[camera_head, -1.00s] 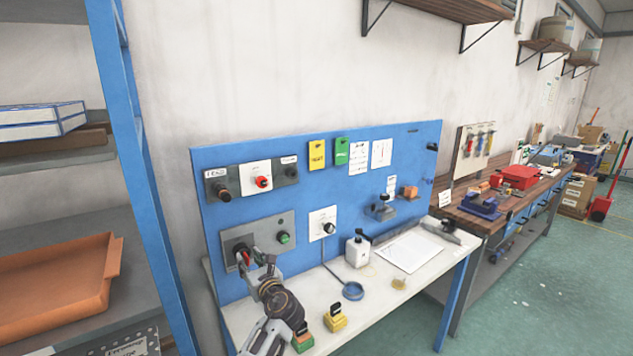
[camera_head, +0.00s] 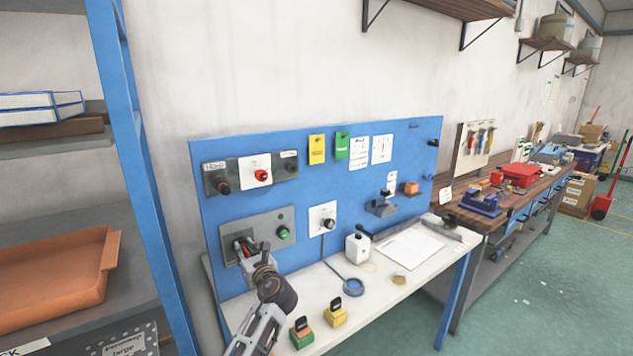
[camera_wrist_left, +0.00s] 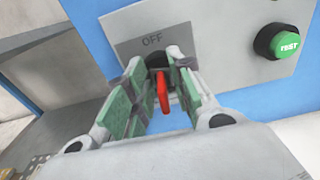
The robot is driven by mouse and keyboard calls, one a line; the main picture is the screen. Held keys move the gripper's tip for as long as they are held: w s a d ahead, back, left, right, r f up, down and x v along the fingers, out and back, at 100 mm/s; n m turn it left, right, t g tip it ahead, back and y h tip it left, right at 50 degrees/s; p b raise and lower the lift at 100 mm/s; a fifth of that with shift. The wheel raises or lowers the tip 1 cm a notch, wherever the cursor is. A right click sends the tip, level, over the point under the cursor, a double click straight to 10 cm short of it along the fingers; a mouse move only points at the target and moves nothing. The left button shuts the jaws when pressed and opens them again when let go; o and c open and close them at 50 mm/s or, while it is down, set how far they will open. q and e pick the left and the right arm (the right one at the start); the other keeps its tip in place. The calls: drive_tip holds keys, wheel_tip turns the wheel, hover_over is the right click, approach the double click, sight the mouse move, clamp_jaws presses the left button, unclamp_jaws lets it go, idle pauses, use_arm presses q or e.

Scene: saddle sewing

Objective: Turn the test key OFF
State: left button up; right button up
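The red test key (camera_wrist_left: 162,92) sits in a dark switch on a grey plate (camera_wrist_left: 200,35), below the printed word OFF. Its red grip hangs down, close to upright in the left wrist view. My left gripper (camera_wrist_left: 158,98) is open, with its green-padded fingers on either side of the key. A gap shows between the key and the left finger; the right finger is nearer, and I cannot tell whether it touches. In the head view my left gripper (camera_head: 246,248) is at the lower left of the blue board, largely covering the key. My right gripper is not in view.
A green TEST button (camera_wrist_left: 285,42) is right of the key on the same plate. The blue board (camera_head: 360,210) carries other switches and tags. Below, the white bench (camera_head: 345,318) holds a white bottle (camera_head: 357,247) and green and yellow blocks. A shelf rack stands at left.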

use_arm(q)
clamp_jaws()
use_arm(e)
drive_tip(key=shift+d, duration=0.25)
use_arm(q)
drive_tip(key=shift+n, duration=0.5)
drive_tip(key=shift+o, duration=1.3)
unclamp_jaws()
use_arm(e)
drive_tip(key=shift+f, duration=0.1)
use_arm(q)
drive_tip(key=shift+s, duration=0.1)
